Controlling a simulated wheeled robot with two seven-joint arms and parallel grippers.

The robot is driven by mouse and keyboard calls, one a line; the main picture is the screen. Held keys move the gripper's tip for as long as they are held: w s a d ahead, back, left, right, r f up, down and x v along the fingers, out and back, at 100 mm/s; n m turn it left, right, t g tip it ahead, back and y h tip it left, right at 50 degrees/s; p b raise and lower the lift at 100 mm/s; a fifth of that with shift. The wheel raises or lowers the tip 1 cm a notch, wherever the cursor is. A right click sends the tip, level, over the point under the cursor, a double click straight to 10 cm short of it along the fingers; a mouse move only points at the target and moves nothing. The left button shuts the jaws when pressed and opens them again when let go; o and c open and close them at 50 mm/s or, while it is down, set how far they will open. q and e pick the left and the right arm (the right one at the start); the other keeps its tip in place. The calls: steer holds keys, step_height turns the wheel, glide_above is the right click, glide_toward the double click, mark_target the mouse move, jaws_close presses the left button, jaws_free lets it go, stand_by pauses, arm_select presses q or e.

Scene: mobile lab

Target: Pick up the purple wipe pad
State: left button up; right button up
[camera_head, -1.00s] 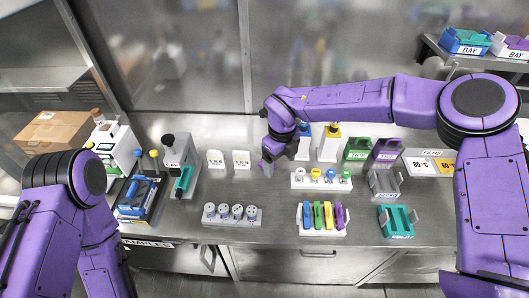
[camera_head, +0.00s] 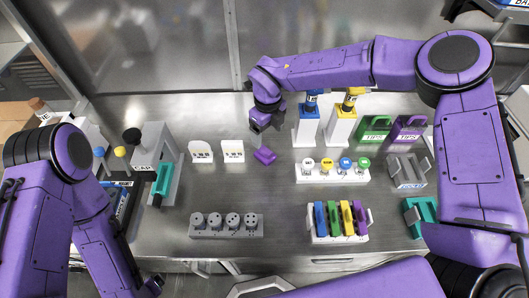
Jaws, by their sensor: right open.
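The purple wipe pad (camera_head: 265,156) lies on the metal bench, to the right of two small white upright cards. My right gripper (camera_head: 259,124) is open and empty, just behind and slightly left of the pad in the picture. It looks apart from the pad; its exact height above the bench is hard to judge. My left arm comes in at the left edge and hangs down. Its dark end (camera_head: 151,286) shows near the bottom edge, too partly seen to tell its jaws.
Blue and yellow pipettes on white stands (camera_head: 307,128) stand right of my right gripper. A rack with coloured caps (camera_head: 333,176), a grey rack (camera_head: 226,232) and a rack of coloured strips (camera_head: 339,238) stand nearer. Bench around the pad is mostly clear.

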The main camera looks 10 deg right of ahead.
mark_target(265, 149)
steer(key=f+p, duration=0.1)
steer(key=f, duration=0.2)
steer(key=f+p, duration=0.1)
steer(key=f, duration=0.1)
steer(key=f+p, duration=0.1)
steer(key=f, duration=0.2)
steer(key=shift+a+f, duration=0.35)
steer(key=shift+a, duration=0.05)
steer(key=shift+f, duration=0.1)
steer(key=c, duration=1.2)
